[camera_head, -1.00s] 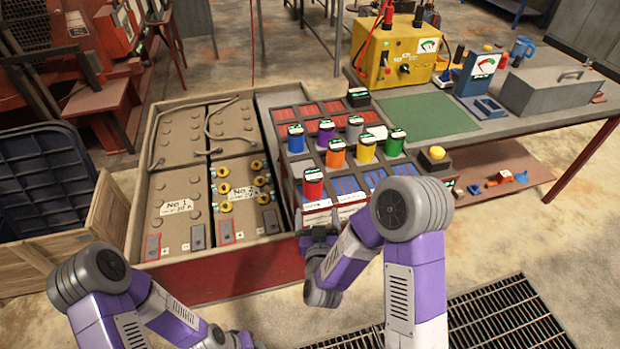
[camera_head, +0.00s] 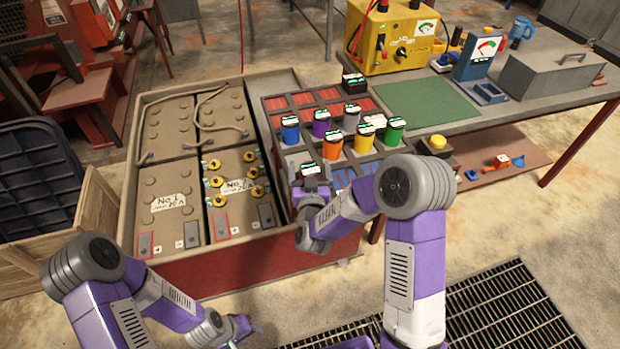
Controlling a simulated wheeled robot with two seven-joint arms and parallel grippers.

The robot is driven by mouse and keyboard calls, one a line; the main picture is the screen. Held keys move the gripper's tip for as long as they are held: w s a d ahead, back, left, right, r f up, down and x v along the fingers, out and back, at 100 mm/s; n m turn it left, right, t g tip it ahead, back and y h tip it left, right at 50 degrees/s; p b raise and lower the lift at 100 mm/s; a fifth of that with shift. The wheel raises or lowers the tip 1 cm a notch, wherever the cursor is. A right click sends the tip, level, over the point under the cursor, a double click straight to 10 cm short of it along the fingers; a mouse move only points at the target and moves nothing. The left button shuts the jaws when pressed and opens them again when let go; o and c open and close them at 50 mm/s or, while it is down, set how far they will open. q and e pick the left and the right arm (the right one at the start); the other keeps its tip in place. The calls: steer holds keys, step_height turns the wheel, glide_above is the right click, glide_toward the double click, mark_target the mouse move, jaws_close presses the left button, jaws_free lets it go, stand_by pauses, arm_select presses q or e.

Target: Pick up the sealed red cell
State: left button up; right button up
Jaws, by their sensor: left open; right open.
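The red cell stands in the front-left slot of the slotted rack (camera_head: 278,180). My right gripper (camera_head: 309,184) is at it and covers its red body. Only its dark top with a white and green label (camera_head: 311,169) shows. The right jaws are open, and I cannot tell whether they touch the cell. My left gripper (camera_head: 246,327) is open and empty, low in front of the battery box, well away from the rack.
Blue (camera_head: 290,131), purple (camera_head: 321,123), orange (camera_head: 333,146), yellow (camera_head: 364,137) and green (camera_head: 394,132) cells stand close behind the red one, with a grey cell (camera_head: 351,118). A battery crate (camera_head: 128,190) lies left. The green mat (camera_head: 428,107) is clear.

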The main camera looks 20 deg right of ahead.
steer(key=shift+r, duration=0.1)
steer(key=c, duration=1.5)
